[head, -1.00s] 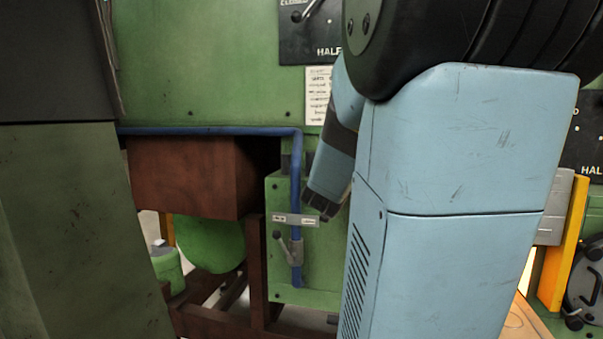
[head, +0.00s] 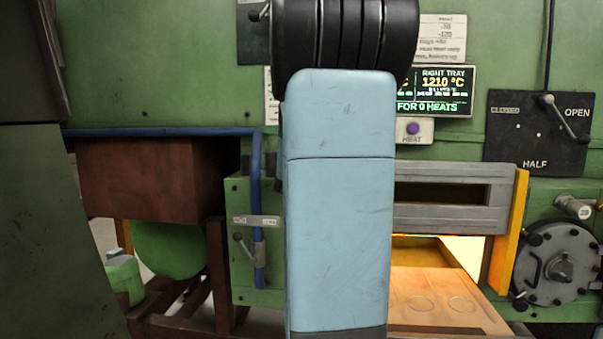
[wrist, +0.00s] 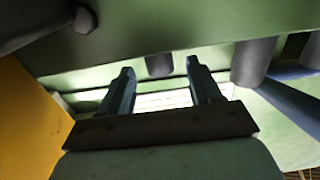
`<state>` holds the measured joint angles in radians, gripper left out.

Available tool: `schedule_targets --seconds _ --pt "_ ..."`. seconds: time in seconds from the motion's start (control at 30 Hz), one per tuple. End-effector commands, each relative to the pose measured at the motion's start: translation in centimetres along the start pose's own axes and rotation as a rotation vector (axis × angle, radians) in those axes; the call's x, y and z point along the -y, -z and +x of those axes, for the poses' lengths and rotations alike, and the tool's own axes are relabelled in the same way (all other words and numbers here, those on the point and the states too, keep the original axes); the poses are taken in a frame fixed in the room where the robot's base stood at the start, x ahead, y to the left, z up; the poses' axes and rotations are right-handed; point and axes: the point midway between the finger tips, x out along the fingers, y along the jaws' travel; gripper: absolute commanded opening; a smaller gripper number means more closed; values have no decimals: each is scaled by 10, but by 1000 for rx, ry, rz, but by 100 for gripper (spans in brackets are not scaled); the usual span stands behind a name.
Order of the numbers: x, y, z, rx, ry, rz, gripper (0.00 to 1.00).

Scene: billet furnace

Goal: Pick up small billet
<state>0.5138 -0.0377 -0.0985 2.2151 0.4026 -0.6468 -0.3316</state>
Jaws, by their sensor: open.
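My gripper (wrist: 160,90) shows in the wrist view with its two fingers apart and nothing between them. Beyond the fingers are green furnace panels and a bright strip. In the head view my blue arm stands upright in the middle and hides the gripper. No billet can be made out in either view. The furnace opening (head: 435,250) glows yellow to the right of my arm. A tan hearth plate (head: 445,295) with round marks lies in front of it.
A grey door (head: 450,195) is raised partway above the opening, with a yellow post (head: 508,230) at its right. A lever panel (head: 537,126) reads CLOSED, HALF and OPEN. A display (head: 445,90) reads right tray 1210 °C. A brown box (head: 150,180) and blue pipe (head: 255,200) are at left.

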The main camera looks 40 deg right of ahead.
Motion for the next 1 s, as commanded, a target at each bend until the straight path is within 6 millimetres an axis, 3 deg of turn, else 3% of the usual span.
schedule_targets --seconds 0.13,0.37,1.0 --pt "0 0 14 0 0 0 63" --pt "1 0 15 0 1 0 63" --pt "1 0 14 0 1 0 2"
